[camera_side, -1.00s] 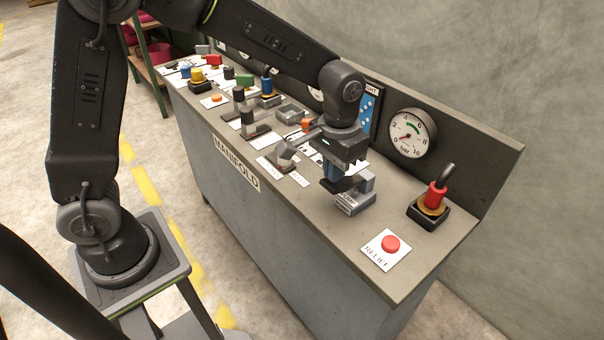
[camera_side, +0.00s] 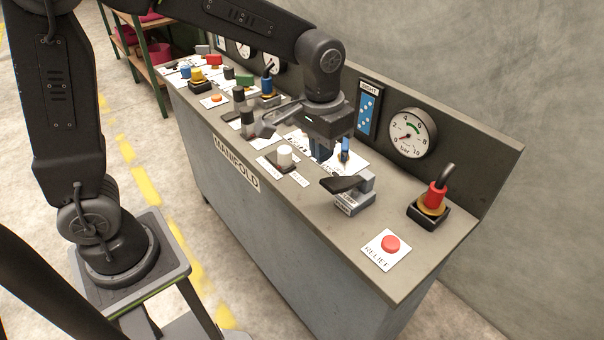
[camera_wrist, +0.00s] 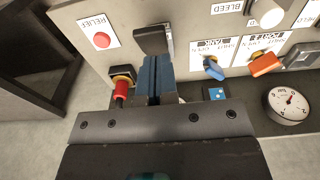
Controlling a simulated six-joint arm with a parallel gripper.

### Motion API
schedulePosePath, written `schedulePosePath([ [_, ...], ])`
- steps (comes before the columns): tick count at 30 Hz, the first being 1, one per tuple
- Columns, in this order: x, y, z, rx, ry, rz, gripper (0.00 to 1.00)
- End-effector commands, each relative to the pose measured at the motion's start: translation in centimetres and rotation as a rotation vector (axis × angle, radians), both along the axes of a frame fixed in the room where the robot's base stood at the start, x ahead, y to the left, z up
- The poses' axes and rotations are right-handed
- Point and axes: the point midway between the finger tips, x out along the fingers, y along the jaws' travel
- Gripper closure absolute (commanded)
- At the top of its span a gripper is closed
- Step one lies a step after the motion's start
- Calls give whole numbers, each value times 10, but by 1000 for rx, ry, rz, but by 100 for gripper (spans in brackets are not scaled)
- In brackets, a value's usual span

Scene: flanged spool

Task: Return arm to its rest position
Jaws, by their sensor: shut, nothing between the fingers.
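My gripper (camera_side: 322,152) hangs above the MANIFOLD bench (camera_side: 385,268), fingers pointing down. In the wrist view its blue fingers (camera_wrist: 154,66) are together with nothing between them. In the side view it is left of and behind a grey block with a black paddle lever (camera_side: 345,184), apart from it. The black lever also shows in the wrist view (camera_wrist: 152,40), just beyond the fingertips. A small blue handle (camera_side: 345,146) on a white plate is just right of the fingers; it also shows in the wrist view (camera_wrist: 213,68).
A red RELIEF button (camera_side: 390,244) and a red-handled valve (camera_side: 436,196) stand at the bench's right end. A white knob (camera_side: 285,155) is left of my gripper. The back panel carries a pressure gauge (camera_side: 411,133) and blue sight panel (camera_side: 368,108). An orange handle (camera_wrist: 265,64) shows in the wrist view.

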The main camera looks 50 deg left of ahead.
Motion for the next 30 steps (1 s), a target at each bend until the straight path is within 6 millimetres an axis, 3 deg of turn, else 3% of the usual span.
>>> schedulePosePath([
  [1, -12, 9, 16, -6, -38, 3, 100],
  [6, -57, 34, 51, -15, -155, 4, 100],
  [10, -94, 50, 66, -14, -245, 4, 100],
  [16, -141, 66, 72, -1, -364, 4, 100],
  [21, -161, 72, 69, 9, -418, 4, 100],
  [30, -166, 73, 67, 13, -429, 2, 100],
])
